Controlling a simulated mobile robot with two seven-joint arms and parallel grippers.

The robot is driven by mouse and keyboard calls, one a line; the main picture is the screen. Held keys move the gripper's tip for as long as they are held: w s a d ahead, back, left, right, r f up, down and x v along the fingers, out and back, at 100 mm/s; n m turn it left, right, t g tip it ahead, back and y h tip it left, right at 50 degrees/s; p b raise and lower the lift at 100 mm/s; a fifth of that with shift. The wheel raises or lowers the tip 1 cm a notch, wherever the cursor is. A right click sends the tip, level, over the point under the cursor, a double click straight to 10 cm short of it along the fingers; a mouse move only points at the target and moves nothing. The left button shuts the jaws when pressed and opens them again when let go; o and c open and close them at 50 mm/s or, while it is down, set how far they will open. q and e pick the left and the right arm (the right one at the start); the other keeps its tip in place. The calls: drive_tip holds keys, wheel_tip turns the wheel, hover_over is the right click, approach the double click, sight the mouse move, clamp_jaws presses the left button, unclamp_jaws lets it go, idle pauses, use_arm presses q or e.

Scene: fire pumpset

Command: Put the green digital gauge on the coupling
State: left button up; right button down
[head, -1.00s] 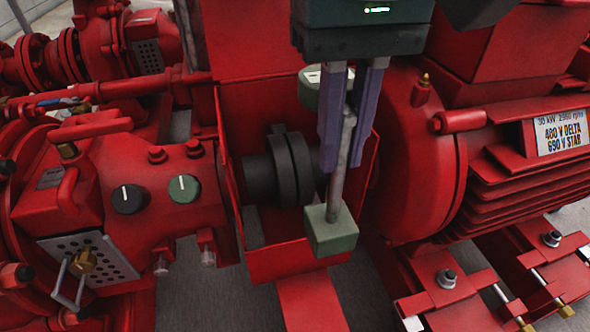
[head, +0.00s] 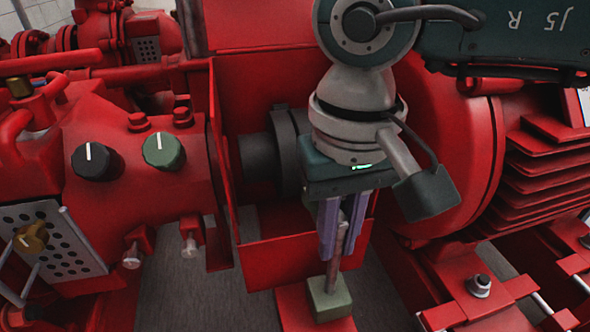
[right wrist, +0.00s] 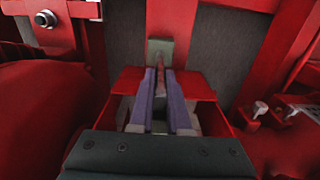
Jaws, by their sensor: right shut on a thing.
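My right gripper (head: 337,228) is shut on the metal rod of the green digital gauge. The gauge's green block (head: 328,297) hangs at the rod's lower end, in front of the guard. In the right wrist view the fingers (right wrist: 160,85) pinch the rod, with the green block (right wrist: 160,48) beyond them. The gauge's upper part is hidden behind the gripper. The dark coupling (head: 286,145) lies inside the open red guard, left of and behind my gripper, partly covered by it. The gauge block is apart from the coupling. My left gripper is not in view.
The red guard (head: 285,262) has raised walls around the coupling. A black knob (head: 97,160) and a green knob (head: 163,150) sit on the red pump housing at left. The red motor (head: 465,130) stands close at right. Grey floor shows below.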

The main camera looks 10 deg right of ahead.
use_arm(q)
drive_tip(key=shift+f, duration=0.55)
use_arm(e)
drive_tip(key=shift+f, duration=0.85)
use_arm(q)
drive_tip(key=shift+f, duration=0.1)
use_arm(e)
drive_tip(key=c, duration=1.3)
unclamp_jaws()
drive_tip(key=shift+f+b, duration=0.2)
drive_tip(key=shift+b, duration=0.15)
drive_tip(key=shift+c, duration=0.2)
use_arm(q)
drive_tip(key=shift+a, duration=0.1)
use_arm(e)
drive_tip(key=o, duration=0.5)
drive_tip(key=shift+c, duration=0.2)
drive_tip(key=shift+r, duration=0.1)
